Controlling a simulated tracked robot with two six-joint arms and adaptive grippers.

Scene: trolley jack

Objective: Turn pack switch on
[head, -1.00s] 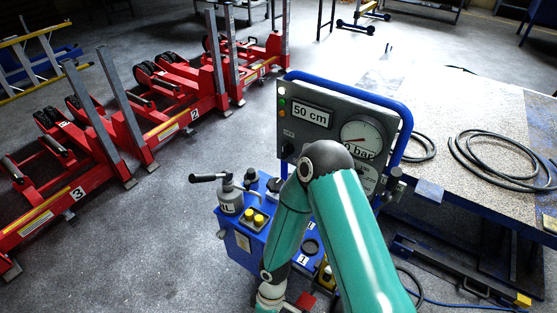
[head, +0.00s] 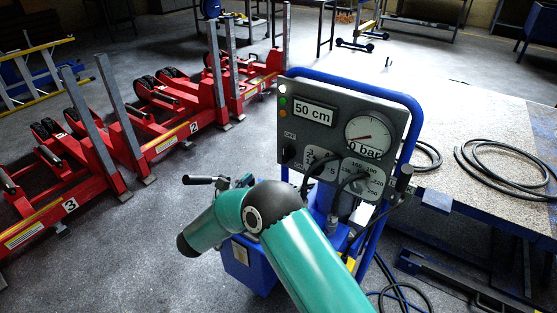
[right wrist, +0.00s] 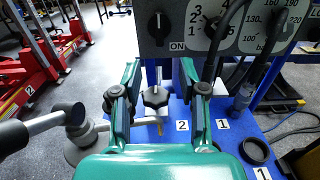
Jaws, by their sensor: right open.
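The pack's grey control panel (head: 330,125) stands upright on the blue pack and reads "50 cm" and 0 bar. A black rotary switch (head: 289,153) sits at its lower left. In the right wrist view this switch (right wrist: 159,27) stands roughly vertical, with "ON" printed at its lower right. My right gripper (right wrist: 160,72) is open and empty, its two green fingers below the switch and apart from it. A black star-shaped knob (right wrist: 155,97) shows between the fingers, lower down on the pack. My arm hides the gripper in the head view. My left gripper is not in view.
A black-handled lever (right wrist: 70,120) stands at the left on the pack. Red jacks (head: 165,130) stand at the left. A table (head: 475,135) with coiled hose is at the right.

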